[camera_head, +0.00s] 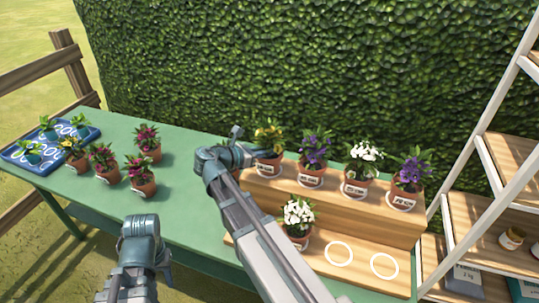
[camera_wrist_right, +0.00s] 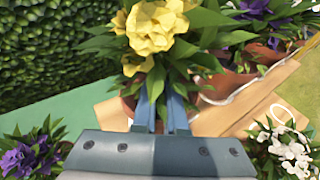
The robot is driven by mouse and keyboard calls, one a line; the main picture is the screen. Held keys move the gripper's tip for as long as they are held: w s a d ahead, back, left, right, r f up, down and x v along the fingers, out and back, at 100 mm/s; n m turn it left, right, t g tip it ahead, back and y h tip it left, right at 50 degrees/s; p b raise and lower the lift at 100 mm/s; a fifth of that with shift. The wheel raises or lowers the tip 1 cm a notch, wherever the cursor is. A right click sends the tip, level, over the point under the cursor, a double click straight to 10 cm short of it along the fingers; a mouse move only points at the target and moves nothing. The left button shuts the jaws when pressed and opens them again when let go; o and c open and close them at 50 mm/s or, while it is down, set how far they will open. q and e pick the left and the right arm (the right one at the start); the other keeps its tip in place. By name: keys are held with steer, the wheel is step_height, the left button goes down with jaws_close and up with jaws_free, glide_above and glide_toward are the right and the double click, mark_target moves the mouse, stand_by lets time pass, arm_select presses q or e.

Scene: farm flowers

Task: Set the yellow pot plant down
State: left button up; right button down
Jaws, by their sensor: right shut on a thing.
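The yellow pot plant (camera_head: 269,135) is at the left end of the upper step of the wooden stand (camera_head: 335,210). It is upright, and its pot is partly hidden by my arm. I cannot tell whether its base touches the step. My right gripper (camera_head: 250,153) is at the pot's left side, shut on it. In the right wrist view its two fingers (camera_wrist_right: 162,112) reach in below the yellow flowers (camera_wrist_right: 157,28), with leaves hiding the contact. My left gripper (camera_head: 143,240) hangs at the table's front, away from the plants; its fingertips are hidden.
Purple (camera_head: 313,150) and white (camera_head: 362,160) plants stand right of the yellow one. A white plant (camera_head: 298,216) is on the lower step beside empty white rings (camera_head: 339,254). Several potted plants and a blue tray (camera_head: 18,158) are at the table's left. A shelf (camera_head: 495,230) stands right.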

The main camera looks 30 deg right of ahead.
steer(key=shift+r, duration=0.1)
steer(key=shift+f, duration=0.2)
steer(key=c, duration=1)
jaws_free()
steer(key=shift+r, duration=0.3)
steer(key=p+v, duration=0.3)
steer(key=v, duration=0.9)
steer(key=shift+f+p, duration=0.15)
steer(key=shift+p, duration=0.15)
steer(key=s+a+f+m+y, duration=0.4)
steer(key=s+a+f+m, duration=0.1)
steer(key=a, duration=0.1)
steer(key=s+a+f+m+g+y, duration=0.1)
steer(key=s+a+f+m+y, duration=0.3)
steer(key=s+a+f+m, duration=0.1)
steer(key=s+a+f+m+g+y, duration=0.1)
steer(key=s+a+f+m+y, duration=0.4)
steer(key=a, duration=0.3)
steer(key=shift+s+f+m, duration=0.1)
steer(key=shift+f+m, duration=0.05)
steer(key=shift+m, duration=0.15)
